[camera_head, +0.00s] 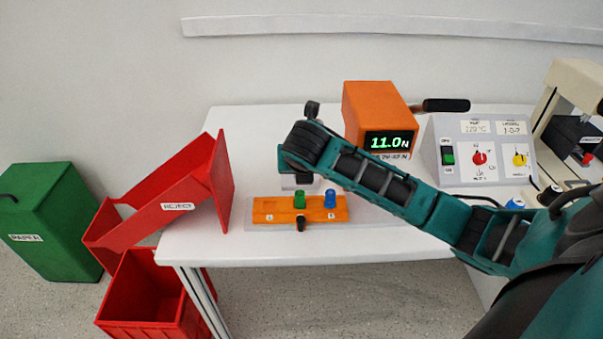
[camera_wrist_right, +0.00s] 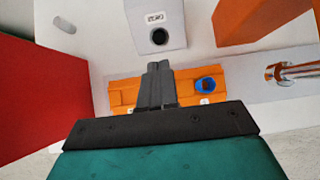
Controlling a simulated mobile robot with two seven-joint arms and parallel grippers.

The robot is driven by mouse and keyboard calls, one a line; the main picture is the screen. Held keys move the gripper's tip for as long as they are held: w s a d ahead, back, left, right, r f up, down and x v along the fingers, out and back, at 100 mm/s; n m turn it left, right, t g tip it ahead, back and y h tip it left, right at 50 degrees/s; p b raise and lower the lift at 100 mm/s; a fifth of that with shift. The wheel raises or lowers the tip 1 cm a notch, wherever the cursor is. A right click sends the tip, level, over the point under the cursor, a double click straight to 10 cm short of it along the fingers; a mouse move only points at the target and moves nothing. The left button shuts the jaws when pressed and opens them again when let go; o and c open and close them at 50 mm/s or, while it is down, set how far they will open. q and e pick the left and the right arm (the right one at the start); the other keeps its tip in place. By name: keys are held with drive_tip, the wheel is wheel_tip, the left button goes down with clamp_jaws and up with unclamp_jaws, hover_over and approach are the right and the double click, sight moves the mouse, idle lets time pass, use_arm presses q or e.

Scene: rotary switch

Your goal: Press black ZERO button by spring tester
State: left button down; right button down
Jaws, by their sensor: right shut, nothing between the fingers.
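The black ZERO button (camera_wrist_right: 159,37) is a round dark button on the face of a pale box (camera_wrist_right: 170,10), under a small label, at the top middle of the right wrist view. My right gripper (camera_wrist_right: 157,64) is shut and empty. Its fingertips appear just below the button in that view, with a small gap in the picture; their height difference is unclear. The spring tester (camera_head: 378,118) is an orange box reading 11.0 N in the head view. My right arm crosses in front and hides most of the button box there. My left gripper is not in view.
An orange fixture (camera_head: 263,210) with green (camera_head: 300,199) and blue (camera_head: 330,198) parts lies at the table's front. A metal spring (camera_wrist_right: 290,71) shows at right in the wrist view. A red REJECT chute (camera_head: 165,207) stands left; a control panel (camera_head: 478,150) stands right.

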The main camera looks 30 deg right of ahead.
drive_tip(key=x, duration=1)
drive_tip(key=shift+w+f, duration=0.1)
drive_tip(key=shift+f, duration=0.05)
